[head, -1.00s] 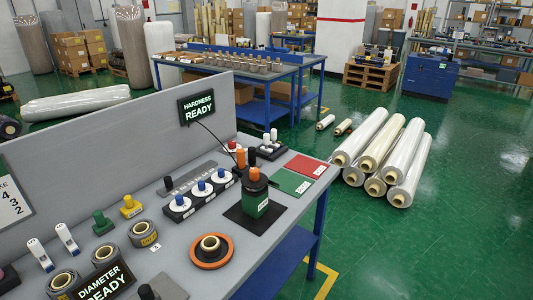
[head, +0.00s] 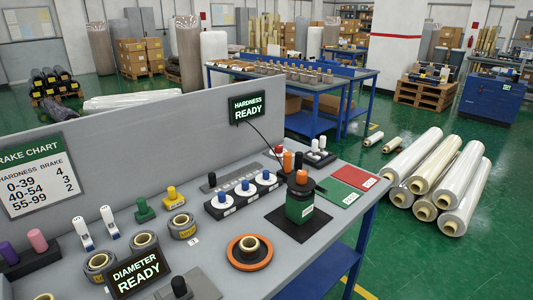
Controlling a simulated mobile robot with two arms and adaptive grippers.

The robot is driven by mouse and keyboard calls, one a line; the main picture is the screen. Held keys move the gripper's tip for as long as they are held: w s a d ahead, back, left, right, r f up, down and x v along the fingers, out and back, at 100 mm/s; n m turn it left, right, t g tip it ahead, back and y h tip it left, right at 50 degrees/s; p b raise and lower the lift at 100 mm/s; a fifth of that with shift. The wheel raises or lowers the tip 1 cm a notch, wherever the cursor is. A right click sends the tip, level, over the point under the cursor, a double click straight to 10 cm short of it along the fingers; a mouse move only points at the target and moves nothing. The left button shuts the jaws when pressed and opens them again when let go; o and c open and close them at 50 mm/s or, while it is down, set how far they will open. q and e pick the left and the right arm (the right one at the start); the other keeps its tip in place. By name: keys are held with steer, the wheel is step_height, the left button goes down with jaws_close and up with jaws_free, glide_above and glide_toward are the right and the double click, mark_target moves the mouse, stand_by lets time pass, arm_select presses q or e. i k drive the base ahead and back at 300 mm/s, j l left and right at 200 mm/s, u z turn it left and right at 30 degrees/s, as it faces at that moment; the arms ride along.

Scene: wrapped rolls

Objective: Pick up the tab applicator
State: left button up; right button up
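No thing in the head view is labelled as the tab applicator, so I cannot tell which it is. Small handled tools stand on the grey bench: a green one (head: 145,211), a yellow one (head: 172,196), and two white ones with dark tips, the left (head: 83,235) and the right (head: 109,223). A black-knobbed piece (head: 180,287) sits at the front edge of the picture. Neither of my grippers is in view.
The bench (head: 322,228) also holds a diameter display (head: 137,273), tape rolls (head: 183,226), an orange ring with a core (head: 249,252), a green tester (head: 300,203), and red (head: 355,176) and green mats. A grey panel (head: 150,130) with a brake chart (head: 37,175) backs it.

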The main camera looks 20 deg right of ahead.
mark_target(314, 148)
steer(key=i+l+u, duration=0.1)
steer(key=l+u, duration=0.95)
steer(key=i+l, duration=0.05)
steer(key=l, duration=0.05)
